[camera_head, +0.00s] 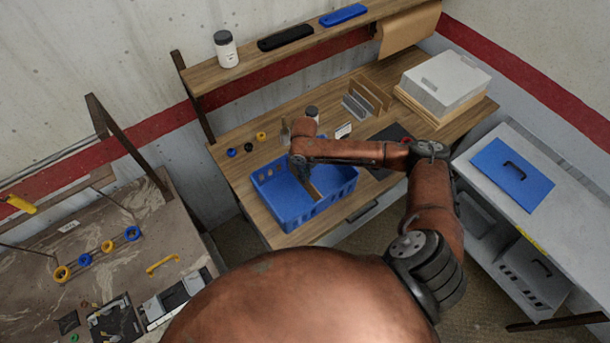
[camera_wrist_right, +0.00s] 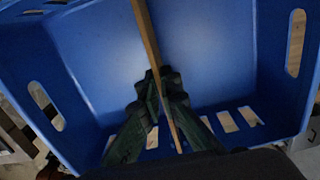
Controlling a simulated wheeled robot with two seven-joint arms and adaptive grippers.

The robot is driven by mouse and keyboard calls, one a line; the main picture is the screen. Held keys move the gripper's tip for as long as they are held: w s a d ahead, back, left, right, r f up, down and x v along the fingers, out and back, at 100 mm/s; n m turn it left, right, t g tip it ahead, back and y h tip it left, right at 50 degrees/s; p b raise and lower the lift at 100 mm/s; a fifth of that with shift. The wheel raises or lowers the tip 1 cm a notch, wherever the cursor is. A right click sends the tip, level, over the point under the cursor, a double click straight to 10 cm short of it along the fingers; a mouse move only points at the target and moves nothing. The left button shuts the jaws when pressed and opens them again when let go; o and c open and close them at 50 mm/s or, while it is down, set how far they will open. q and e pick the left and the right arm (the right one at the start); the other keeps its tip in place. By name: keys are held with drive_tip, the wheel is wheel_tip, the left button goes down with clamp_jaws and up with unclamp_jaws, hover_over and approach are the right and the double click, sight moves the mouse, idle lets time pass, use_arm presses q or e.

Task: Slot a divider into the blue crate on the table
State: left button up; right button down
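The blue crate (camera_head: 284,212) stands on the wooden table, open side up. It fills most of the right wrist view (camera_wrist_right: 90,60). My right gripper (camera_head: 304,168) reaches down into it from above. In the right wrist view its two dark fingers (camera_wrist_right: 161,84) are closed on a thin wooden divider (camera_wrist_right: 146,28), one on each side. The divider stands edge-on inside the crate and runs across it. Whether its lower edge touches the floor or sits in a slot I cannot tell. My left gripper is not in view.
More upright panels (camera_head: 373,93) stand at the back of the table, left of a light grey box (camera_head: 445,82). A shelf (camera_head: 285,45) runs above the table.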

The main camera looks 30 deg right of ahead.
drive_tip(key=c, duration=2.1)
unclamp_jaws()
wheel_tip(320, 180, up, 12)
drive_tip(key=shift+r, duration=0.1)
